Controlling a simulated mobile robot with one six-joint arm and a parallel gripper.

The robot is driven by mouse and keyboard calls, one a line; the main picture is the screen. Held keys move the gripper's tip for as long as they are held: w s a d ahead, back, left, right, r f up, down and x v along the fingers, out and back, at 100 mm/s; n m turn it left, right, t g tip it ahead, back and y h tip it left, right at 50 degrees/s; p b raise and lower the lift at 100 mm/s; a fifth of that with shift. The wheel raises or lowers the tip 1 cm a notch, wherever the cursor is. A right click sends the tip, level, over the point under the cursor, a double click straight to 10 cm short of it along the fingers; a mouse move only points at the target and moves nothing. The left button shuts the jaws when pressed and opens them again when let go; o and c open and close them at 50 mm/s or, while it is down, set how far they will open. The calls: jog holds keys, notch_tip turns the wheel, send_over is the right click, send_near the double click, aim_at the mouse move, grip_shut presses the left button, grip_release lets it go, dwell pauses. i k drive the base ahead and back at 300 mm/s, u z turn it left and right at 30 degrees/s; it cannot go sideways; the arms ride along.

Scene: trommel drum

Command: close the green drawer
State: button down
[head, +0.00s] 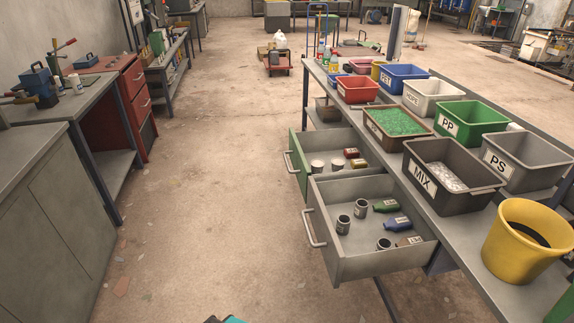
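The green drawer (299,160) is pulled out from under the right-hand workbench, on its left side. A grey drawer (385,265) stands open just nearer to me and hides part of the green one. My gripper cannot be made out; only a small dark and teal piece shows at the bottom edge.
The grey drawer holds several jars and bottles and has its own handle (314,229). The workbench carries labelled bins and a yellow bucket (527,240). A grey cabinet (50,225) and a red drawer unit (125,95) line the left. The concrete aisle (215,190) between is open.

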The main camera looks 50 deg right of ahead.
aim_at(305, 146)
jog(key=z, duration=0.05)
jog(key=i, duration=1)
jog(key=u, duration=0.05)
